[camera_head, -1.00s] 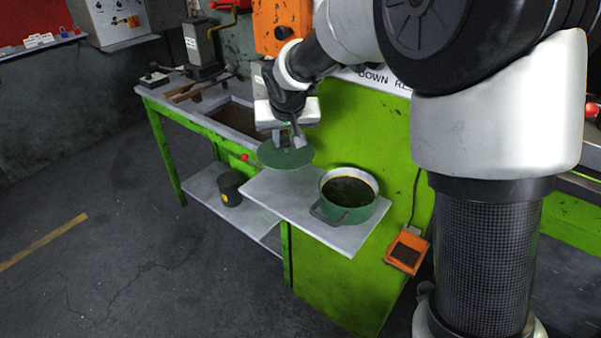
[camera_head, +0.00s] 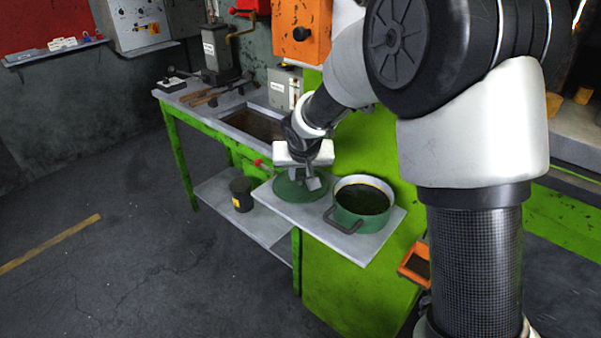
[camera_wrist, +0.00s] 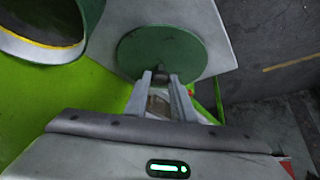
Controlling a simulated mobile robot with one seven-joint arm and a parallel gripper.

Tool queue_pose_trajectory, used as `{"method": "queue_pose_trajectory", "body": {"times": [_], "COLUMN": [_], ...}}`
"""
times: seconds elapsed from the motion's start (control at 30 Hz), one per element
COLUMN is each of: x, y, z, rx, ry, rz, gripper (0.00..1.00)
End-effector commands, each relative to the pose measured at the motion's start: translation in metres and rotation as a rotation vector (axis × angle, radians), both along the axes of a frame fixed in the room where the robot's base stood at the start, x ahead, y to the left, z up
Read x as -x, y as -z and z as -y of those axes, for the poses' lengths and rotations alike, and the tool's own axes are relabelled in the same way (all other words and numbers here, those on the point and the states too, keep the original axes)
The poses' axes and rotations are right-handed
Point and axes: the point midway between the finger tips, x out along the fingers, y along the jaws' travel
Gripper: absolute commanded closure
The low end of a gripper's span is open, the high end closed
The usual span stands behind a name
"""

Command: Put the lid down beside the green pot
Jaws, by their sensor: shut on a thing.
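The green pot (camera_head: 362,203) stands open on the right part of a light grey shelf (camera_head: 331,240), with dark contents inside. The round green lid (camera_head: 291,190) is at the left part of the shelf, flat and apart from the pot. My gripper (camera_head: 299,177) is above the lid and shut on its knob. In the wrist view the lid (camera_wrist: 150,45) lies just beyond my fingertips (camera_wrist: 162,78), and they close around the dark knob. The pot (camera_wrist: 90,10) shows at the upper left there. The lid looks at or very near the shelf surface; I cannot tell whether it touches.
A green workbench (camera_head: 185,135) with tools stands behind and left. A dark canister (camera_head: 241,194) is on its lower shelf. An orange box (camera_head: 415,265) is right of the shelf. The shelf's front edge drops to open floor.

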Motion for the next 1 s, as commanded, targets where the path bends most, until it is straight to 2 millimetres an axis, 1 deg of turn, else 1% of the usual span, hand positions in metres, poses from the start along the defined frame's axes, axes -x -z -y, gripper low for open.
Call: {"method": "queue_pose_trajectory", "body": {"times": [0.03, 0.1, 0.13, 0.37, 0.53, 0.67, 0.8, 1.0], "x": [0.0, 0.0, 0.0, 0.0, 0.001, 0.013, 0.03, 0.052], "y": [0.0, 0.0, 0.0, 0.0, -0.008, -0.028, -0.055, -0.087], "z": [0.0, 0.0, 0.0, 0.0, 0.0, 0.002, 0.004, 0.006], "rx": [0.0, 0.0, 0.0, 0.0, 0.0, -0.002, -0.001, -0.002], "ry": [0.0, 0.0, 0.0, 0.0, 0.0, 0.0, -0.001, 0.0], "rz": [0.001, 0.0, 0.0, 0.0, 0.001, 0.004, 0.004, 0.003], "gripper": [0.72, 0.61, 0.59, 0.59, 0.59, 0.59, 0.59, 0.59]}}
